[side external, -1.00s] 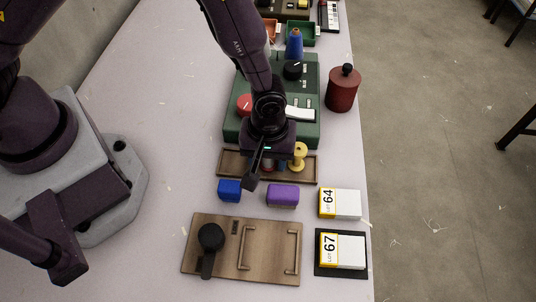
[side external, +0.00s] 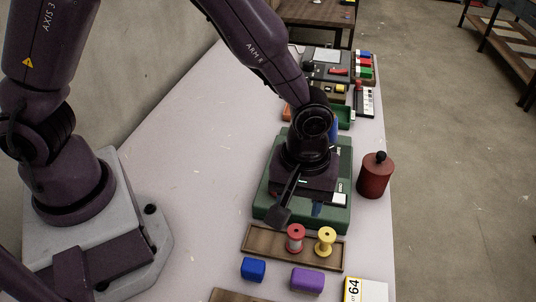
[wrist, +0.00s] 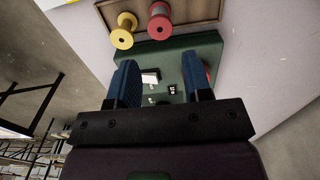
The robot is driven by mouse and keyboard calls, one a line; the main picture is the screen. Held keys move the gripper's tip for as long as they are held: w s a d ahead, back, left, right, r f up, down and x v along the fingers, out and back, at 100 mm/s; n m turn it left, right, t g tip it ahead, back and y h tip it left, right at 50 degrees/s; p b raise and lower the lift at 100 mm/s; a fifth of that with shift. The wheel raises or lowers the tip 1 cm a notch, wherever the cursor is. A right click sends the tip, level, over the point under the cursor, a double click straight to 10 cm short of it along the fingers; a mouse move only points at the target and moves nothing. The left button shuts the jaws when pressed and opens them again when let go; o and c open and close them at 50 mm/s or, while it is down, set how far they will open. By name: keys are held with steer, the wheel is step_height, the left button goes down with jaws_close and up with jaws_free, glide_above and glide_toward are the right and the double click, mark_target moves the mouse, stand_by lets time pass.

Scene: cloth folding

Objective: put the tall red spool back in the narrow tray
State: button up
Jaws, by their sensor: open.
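The red spool (side external: 295,238) stands upright in the narrow brown tray (side external: 262,240), to the left of a yellow spool (side external: 326,241). In the wrist view the red spool (wrist: 160,21) and the yellow spool (wrist: 123,31) show at the top, with the tray (wrist: 202,10) around them. My gripper (wrist: 161,80) is open, its two blue fingers apart with nothing held between them. It is over the green panel box (side external: 262,205), beyond the tray and clear of both spools. In the side view my wrist hides most of the fingers.
A blue block (side external: 253,268) and a purple block (side external: 306,280) lie in front of the tray. A dark red canister (side external: 375,176) stands right of the green box, near the table edge. A LOT 64 box (side external: 368,290) is at the front right.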

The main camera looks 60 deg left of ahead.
steer(key=shift+a+r, duration=0.15)
steer(key=shift+r, duration=0.3)
steer(key=s+a+r+m+t, duration=0.1)
steer(key=a+r+m+t, duration=0.15)
steer(key=a+r, duration=0.75)
steer(key=s+a+r+m+t, duration=0.3)
steer(key=s+a+r+m, duration=0.3)
steer(key=s+r, duration=0.5)
steer(key=shift+a, duration=0.85)
steer(key=shift+r+m, duration=0.15)
steer(key=shift+m, duration=0.1)
